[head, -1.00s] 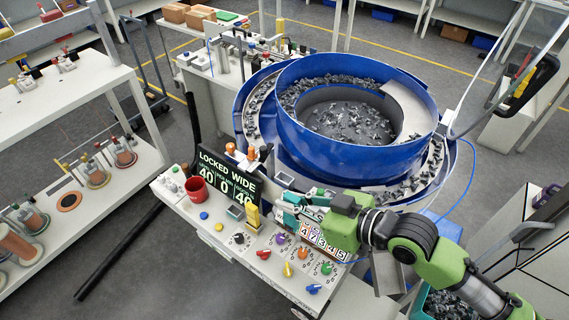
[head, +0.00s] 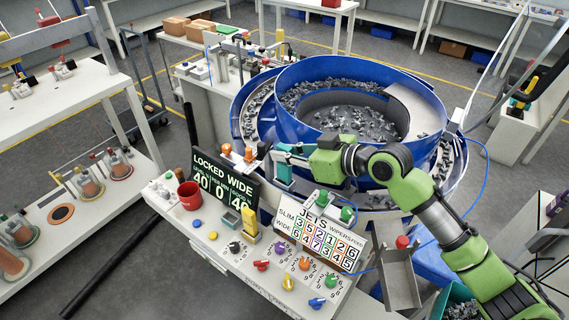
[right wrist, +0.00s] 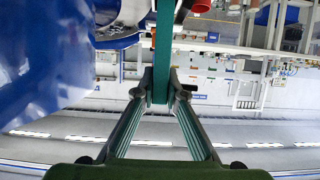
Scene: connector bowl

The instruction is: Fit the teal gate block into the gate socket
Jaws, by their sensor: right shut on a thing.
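My right gripper (head: 290,158) comes in from the right and is shut on the teal gate block (head: 284,174). It holds the block upright at the front left edge of the blue bowl feeder, above the table and right of the display. In the right wrist view the teal block (right wrist: 162,50) stands as a tall strip between the two fingertips (right wrist: 160,88). I cannot make out the gate socket for sure; the gripper and block cover part of the bowl's outer track there. My left gripper is not in view.
The blue bowl feeder (head: 335,150) holds many dark connectors. A grey metal chute (head: 400,280) stands at the right.

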